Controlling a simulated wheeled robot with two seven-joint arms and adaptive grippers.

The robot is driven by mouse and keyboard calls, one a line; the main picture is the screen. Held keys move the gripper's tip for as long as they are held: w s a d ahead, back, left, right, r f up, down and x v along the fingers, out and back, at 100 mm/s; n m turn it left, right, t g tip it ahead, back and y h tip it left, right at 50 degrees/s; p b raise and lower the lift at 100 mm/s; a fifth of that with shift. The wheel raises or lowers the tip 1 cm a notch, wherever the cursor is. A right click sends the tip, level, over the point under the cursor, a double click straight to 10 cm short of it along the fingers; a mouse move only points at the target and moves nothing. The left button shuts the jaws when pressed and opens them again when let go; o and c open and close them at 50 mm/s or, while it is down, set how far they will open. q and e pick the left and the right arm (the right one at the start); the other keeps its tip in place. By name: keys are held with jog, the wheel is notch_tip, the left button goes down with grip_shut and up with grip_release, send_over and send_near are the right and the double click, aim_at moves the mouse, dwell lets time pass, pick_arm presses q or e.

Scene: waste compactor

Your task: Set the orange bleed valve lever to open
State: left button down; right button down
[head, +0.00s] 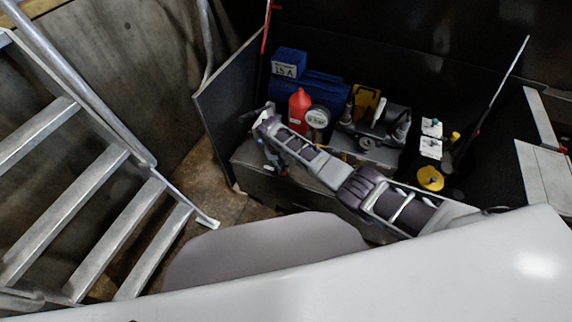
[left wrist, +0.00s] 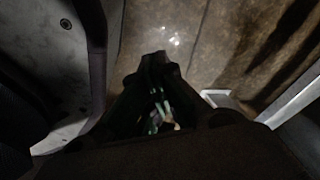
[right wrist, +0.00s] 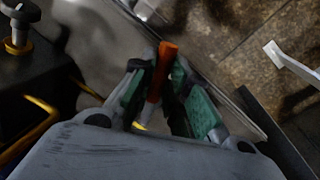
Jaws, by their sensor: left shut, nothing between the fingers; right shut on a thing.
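The orange bleed valve lever (right wrist: 160,68) shows in the right wrist view, standing between the green-padded fingers of my right gripper (right wrist: 158,85). That gripper is shut on the lever, and its lower end is partly hidden by the fingers. In the head view my right gripper (head: 274,152) is at the left front of the compactor's equipment, and the lever cannot be made out there. My left gripper (left wrist: 160,75) is shut and empty in the dark left wrist view, above the brown floor, away from the lever.
A red bottle (head: 299,108), a pressure gauge (head: 317,117) and a blue motor (head: 305,92) stand just behind my right gripper. Yellow-capped parts (head: 430,178) are to the right. Metal stairs (head: 85,200) fill the left side, with open floor (head: 215,190) between.

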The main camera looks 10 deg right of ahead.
jog(key=shift+w+a+m, duration=0.15)
jog(key=shift+a+m, duration=0.45)
jog(key=shift+m, duration=0.1)
jog(key=shift+w+a+m+g+b, duration=0.15)
jog(key=shift+a+m+g+b, duration=0.2)
jog(key=shift+m, duration=0.25)
jog(key=shift+w+a+m, duration=0.15)
jog(key=shift+m, duration=0.25)
pick_arm(q)
jog(key=shift+w+d+r, duration=0.35)
jog(key=shift+w+d, duration=0.15)
jog(key=shift+w, duration=0.1)
jog(key=shift+w+d+r, duration=0.3)
jog(key=shift+w+d, duration=0.15)
jog(key=shift+w, duration=0.15)
pick_arm(e)
jog(key=shift+w, duration=0.1)
